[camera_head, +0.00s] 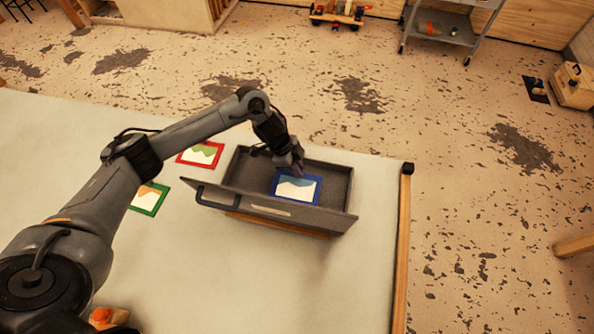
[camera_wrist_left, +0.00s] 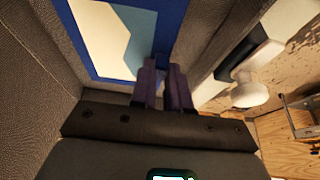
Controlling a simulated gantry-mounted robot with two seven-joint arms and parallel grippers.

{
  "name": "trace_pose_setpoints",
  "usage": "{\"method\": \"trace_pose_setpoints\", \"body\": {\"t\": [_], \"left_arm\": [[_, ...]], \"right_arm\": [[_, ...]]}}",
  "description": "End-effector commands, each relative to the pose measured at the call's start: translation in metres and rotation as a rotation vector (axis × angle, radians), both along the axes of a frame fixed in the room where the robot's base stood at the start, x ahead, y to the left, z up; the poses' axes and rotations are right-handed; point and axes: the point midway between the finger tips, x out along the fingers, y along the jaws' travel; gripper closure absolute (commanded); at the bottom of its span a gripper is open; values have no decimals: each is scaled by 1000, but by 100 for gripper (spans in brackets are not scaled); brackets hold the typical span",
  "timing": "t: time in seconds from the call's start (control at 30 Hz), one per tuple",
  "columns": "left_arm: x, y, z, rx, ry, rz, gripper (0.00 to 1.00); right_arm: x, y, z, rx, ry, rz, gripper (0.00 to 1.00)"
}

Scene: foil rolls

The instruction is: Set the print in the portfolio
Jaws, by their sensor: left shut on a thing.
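A blue-framed print (camera_head: 297,188) with a white and blue picture is inside the open grey portfolio (camera_head: 340,186), seen in the head view. My left gripper (camera_head: 298,168) is shut on the top edge of the blue frame. In the left wrist view the gripper's purple fingers (camera_wrist_left: 166,75) close on the frame of the print (camera_wrist_left: 118,35), with the portfolio's dark walls around it. I cannot tell whether the print touches the portfolio's floor. A red-framed print (camera_head: 200,154) and a green-framed print (camera_head: 149,198) lie on the table to the left. My right gripper is not in view.
The portfolio has a front panel with a dark handle (camera_head: 215,203) at its left. The pale table (camera_head: 220,280) is clear in front of it. A wooden rail (camera_head: 401,255) runs along the table's right edge.

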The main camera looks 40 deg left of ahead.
Motion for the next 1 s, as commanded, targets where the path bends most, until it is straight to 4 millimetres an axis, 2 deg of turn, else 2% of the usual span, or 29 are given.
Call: {"method": "trace_pose_setpoints", "body": {"t": [0.03, 0.13, 0.53, 0.57, 0.7, 0.73, 1.0], "left_arm": [[-1, 0, -9, 0, 2, 0, 100], [0, 0, -18, 1, 1, 1, 100], [0, 0, -22, 1, 1, -1, 100], [0, 0, -23, 1, 1, -1, 83], [0, 0, -22, 1, 0, -1, 61], [0, 0, -22, 1, 0, -1, 59], [0, 0, -21, 1, 0, -1, 59]], "right_arm": [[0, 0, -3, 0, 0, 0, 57], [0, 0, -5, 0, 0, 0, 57], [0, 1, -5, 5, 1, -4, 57], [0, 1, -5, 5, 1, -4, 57], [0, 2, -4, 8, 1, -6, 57], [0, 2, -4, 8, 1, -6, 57], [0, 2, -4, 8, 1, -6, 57]]}}
